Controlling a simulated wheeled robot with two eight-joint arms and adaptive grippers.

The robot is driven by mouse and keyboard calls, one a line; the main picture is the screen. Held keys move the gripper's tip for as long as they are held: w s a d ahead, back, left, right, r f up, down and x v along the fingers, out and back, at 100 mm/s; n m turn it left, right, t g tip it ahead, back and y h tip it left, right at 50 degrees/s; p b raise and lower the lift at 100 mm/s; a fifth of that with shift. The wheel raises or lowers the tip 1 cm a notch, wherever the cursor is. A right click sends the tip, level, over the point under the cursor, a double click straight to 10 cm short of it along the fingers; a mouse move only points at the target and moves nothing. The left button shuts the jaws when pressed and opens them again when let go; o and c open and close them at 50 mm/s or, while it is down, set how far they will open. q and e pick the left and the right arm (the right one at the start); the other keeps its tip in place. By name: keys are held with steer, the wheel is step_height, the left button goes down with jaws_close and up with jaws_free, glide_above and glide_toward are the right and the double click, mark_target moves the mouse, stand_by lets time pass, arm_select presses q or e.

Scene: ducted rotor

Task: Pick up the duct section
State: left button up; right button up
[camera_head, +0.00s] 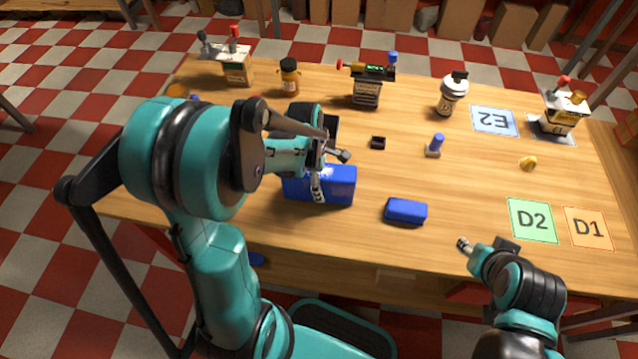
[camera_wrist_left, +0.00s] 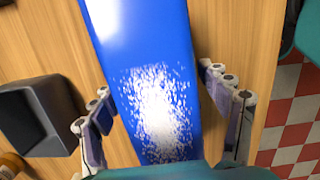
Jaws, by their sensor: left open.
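A long blue block (camera_head: 338,187) with a white speckled patch lies near the table's front left. It also fills the middle of the left wrist view (camera_wrist_left: 145,45). My left gripper (camera_head: 328,172) is open over it, with one finger on each side; gaps show beside the block in the left wrist view. A dark hollow square piece (camera_wrist_left: 40,118) lies left of the block there; it is partly hidden by my arm in the head view. I cannot tell for certain which piece is the duct section. My right gripper (camera_head: 484,247) is at the front right edge; its opening is unclear.
A small blue block (camera_head: 405,211) lies right of the long one. A small black box (camera_head: 378,142) and a blue-topped peg (camera_head: 435,146) stand behind. Bottles and devices line the back. Mats D2 (camera_head: 532,220) and D1 (camera_head: 588,228) lie bare at right.

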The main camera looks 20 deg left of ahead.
arm_select(q)
steer(key=c, duration=1.4)
steer(key=shift+o, duration=0.2)
steer(key=shift+r, duration=0.1)
steer(key=s+d+r+p, duration=0.5)
steer(key=d+r+p, duration=0.1)
steer(key=d+r, duration=0.4)
steer(key=shift+d+r, duration=0.3)
steer(key=shift+r, duration=0.15)
